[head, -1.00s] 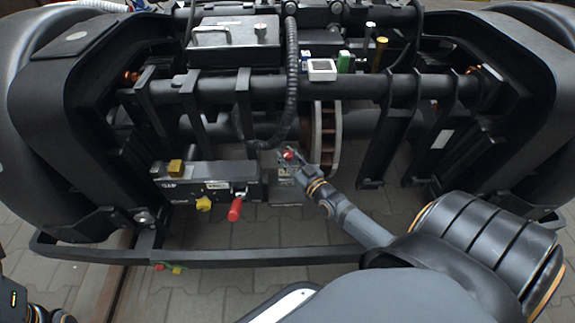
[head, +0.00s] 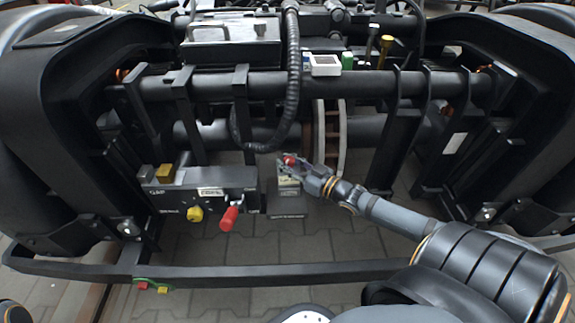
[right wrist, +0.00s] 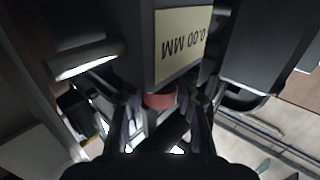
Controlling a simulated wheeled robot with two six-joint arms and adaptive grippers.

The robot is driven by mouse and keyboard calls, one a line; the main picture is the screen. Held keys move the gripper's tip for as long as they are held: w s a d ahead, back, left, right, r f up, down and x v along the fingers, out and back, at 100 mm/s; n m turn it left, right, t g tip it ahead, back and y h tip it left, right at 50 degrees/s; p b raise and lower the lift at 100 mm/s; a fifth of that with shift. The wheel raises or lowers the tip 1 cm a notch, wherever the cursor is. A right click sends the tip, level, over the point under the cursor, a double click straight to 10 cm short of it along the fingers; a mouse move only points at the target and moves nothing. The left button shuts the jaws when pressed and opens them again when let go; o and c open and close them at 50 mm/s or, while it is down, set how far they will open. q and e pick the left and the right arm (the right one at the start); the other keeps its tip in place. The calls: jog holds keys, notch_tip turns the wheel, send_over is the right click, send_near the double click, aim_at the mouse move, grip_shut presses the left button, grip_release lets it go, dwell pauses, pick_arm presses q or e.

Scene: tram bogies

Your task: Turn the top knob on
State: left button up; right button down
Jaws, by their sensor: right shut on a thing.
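A small red knob (head: 290,160) sits on a grey box (head: 288,197) low in the middle of the bogie. My right gripper (head: 286,164) reaches it from the right and is shut on it. In the right wrist view the red knob (right wrist: 160,100) shows between the two fingers, just under a box face with a "0.00 MM" label (right wrist: 182,40). The fingers partly hide the knob, so I cannot tell which way it is turned. My left gripper is not in view.
A black hose (head: 292,75) hangs above. A low bar (head: 270,272) crosses in front.

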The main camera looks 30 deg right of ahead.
dwell(0.4)
jog(key=c, duration=1)
grip_release()
